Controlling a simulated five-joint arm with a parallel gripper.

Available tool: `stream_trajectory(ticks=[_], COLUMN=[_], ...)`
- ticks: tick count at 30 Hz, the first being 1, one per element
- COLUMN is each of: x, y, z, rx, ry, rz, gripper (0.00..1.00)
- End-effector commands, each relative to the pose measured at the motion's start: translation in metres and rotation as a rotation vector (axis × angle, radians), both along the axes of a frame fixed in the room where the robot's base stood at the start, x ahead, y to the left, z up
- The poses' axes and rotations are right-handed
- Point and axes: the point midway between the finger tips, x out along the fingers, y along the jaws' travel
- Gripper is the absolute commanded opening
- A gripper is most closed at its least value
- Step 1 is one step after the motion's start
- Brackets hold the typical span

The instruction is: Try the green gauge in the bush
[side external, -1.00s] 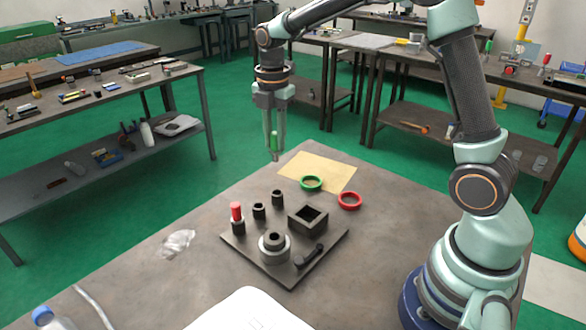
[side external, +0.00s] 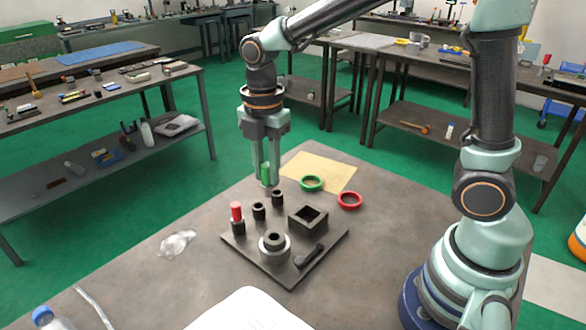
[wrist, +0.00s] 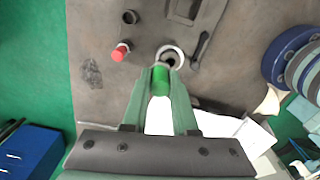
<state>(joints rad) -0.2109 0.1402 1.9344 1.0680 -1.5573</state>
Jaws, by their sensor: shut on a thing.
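My gripper (side external: 267,178) is shut on the green gauge (side external: 265,171), which hangs upright between the fingers. In the wrist view the green gauge (wrist: 160,80) sits between the fingertips. The bush (side external: 274,241), a dark-holed piece in a light grey round chuck, stands on a dark base plate (side external: 290,272). In the side view the gauge is above and behind the plate, apart from the bush. In the wrist view the bush (wrist: 171,56) shows just beyond the gauge. The lower end of the gauge is partly hidden by the fingers.
A red gauge (side external: 236,211) stands in a black holder at the plate's left corner. Two empty black holders (side external: 259,210), a square black box (side external: 307,221) and a black lever (side external: 309,256) share the plate. A green ring (side external: 312,184) and red ring (side external: 350,201) lie behind.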

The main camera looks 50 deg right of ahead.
Motion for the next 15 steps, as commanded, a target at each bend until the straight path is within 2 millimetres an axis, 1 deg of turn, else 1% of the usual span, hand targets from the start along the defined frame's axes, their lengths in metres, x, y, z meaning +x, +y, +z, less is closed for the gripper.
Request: stream_trajectory(ticks=[1, 3, 6, 9, 15], x=[-0.009, -0.018, -0.026, -0.030, -0.030], y=[0.007, 0.013, 0.018, 0.020, 0.020], z=[-0.006, -0.012, -0.018, -0.021, -0.021], rx=[0.000, 0.000, 0.000, 0.000, 0.000], ry=[0.001, 0.000, -0.001, -0.001, -0.002], rz=[0.005, 0.003, 0.001, 0.000, -0.001], gripper=[0.00, 0.00, 0.00, 0.00, 0.00])
